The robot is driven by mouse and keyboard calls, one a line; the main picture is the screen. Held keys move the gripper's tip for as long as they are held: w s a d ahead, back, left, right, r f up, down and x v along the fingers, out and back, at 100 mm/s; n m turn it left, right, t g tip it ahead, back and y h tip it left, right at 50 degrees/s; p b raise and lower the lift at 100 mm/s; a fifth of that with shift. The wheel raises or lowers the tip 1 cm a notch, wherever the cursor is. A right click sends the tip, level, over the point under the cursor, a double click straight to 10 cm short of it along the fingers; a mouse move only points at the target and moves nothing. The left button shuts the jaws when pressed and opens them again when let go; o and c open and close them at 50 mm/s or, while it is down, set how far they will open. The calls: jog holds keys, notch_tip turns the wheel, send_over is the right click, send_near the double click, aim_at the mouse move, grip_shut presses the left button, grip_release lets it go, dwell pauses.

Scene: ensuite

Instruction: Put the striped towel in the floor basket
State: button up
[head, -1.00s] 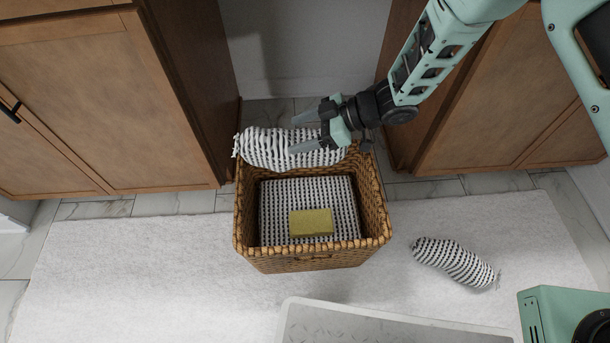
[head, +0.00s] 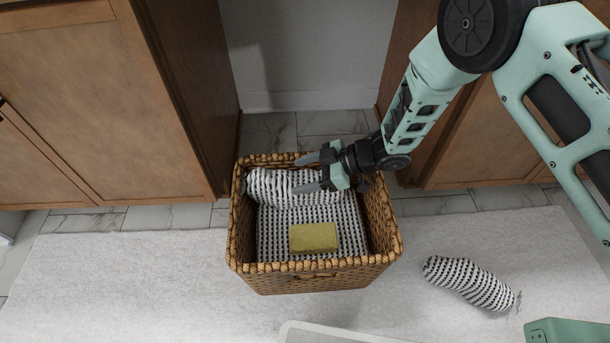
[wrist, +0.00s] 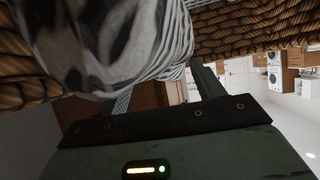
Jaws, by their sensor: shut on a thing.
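The rolled striped towel (head: 272,188), white with thin dark stripes, is held inside the far part of the wicker floor basket (head: 318,281), below its far rim. My gripper (head: 309,174) is shut on this towel, reaching in over the far right of the basket. In the wrist view the towel (wrist: 120,45) fills the upper left, close to the camera, with the basket weave (wrist: 245,30) beside it. I cannot tell whether the towel's underside touches the basket's contents.
A yellow sponge (head: 313,238) lies on a black-and-white patterned cloth (head: 345,215) in the basket. Another rolled towel, dark-and-white patterned (head: 468,282), lies on the white rug (head: 130,285) to the right. Wooden cabinets (head: 110,100) stand on both sides behind.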

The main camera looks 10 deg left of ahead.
jog(key=o, duration=1.5)
jog(key=shift+f, duration=0.1)
